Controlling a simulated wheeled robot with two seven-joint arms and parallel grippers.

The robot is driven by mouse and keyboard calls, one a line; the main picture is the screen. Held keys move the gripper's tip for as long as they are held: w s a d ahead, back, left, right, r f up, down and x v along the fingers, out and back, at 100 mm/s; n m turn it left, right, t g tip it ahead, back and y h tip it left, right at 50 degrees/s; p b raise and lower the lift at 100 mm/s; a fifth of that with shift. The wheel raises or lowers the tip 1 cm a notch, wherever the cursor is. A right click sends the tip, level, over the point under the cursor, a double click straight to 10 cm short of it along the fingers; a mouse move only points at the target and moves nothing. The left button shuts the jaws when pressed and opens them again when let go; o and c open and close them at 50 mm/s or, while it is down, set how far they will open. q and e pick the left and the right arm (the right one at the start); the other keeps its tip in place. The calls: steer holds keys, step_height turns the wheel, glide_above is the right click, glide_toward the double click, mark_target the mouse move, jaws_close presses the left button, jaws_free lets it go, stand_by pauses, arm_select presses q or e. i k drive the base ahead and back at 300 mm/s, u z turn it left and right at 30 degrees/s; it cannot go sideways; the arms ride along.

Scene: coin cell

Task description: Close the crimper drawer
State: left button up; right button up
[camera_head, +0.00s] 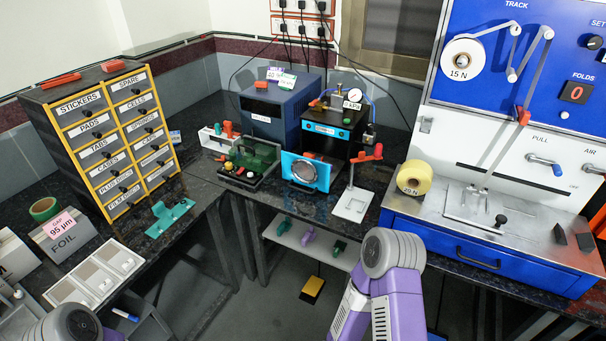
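The crimper seems to be the black machine (331,128) with a pressure gauge (352,94) at the back middle of the bench. A bright blue panel (292,160) with a round grey disc (304,172) stands out in front of its lower part. It looks like the drawer front, drawn forward; the gap behind it is mostly hidden. My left gripper is out of view; only a grey joint of that arm shows at the bottom left. My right arm's grey joint and purple links rise at the bottom middle, below the bench front. I cannot make out its gripper.
A green tray (250,162) sits just left of the blue panel. A white plate stand (352,204) with a red-topped post is to its right, and a yellow roll (414,178) beyond. A blue-and-white machine (520,150) fills the right. Yellow-framed drawers (110,150) stand left.

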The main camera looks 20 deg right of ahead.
mark_target(309, 172)
steer(key=z, duration=1.7)
steer(key=i, duration=0.7)
steer(key=u, duration=2.45)
